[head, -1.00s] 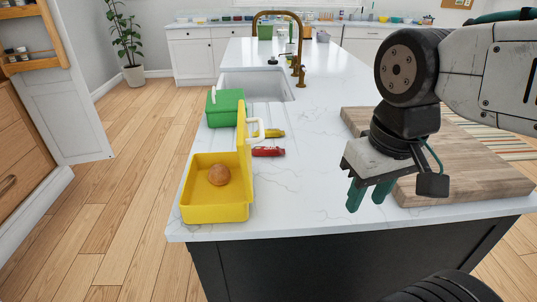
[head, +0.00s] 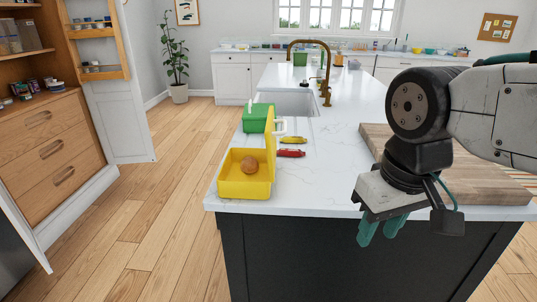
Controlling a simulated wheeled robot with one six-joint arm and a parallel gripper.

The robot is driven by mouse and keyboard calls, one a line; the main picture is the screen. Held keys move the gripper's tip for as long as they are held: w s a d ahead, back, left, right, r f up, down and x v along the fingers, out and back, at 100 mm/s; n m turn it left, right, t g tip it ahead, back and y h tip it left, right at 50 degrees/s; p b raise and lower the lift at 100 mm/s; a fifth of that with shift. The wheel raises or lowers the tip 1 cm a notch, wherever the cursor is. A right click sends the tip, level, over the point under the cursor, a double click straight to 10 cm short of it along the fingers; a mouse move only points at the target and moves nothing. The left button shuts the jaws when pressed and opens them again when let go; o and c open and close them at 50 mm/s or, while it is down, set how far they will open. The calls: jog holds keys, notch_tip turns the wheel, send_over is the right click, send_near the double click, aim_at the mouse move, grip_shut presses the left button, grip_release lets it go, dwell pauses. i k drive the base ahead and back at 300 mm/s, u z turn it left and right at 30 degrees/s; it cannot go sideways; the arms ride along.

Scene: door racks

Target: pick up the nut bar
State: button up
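Two small wrapped bars lie on the white counter, a red one (head: 290,153) and a yellow one (head: 293,140) just behind it. I cannot read the wrappers, so I cannot tell which is the nut bar. Both lie right of an open yellow lunch box (head: 243,189). My gripper (head: 381,230) hangs at the right, near the counter's front edge, to the right of and nearer than the bars. Its two teal fingers are apart with nothing seen between them.
A round brown item (head: 249,164) sits in the yellow box. A green box (head: 256,118) stands behind it. A wooden board (head: 478,180) lies at the right, behind my arm. The counter's middle (head: 340,160) is clear. A sink and brass faucet (head: 325,75) are farther back.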

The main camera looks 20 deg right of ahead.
aim_at(293, 153)
jog(key=u, duration=0.2)
jog(key=i, duration=0.95)
jog(key=z, duration=0.55)
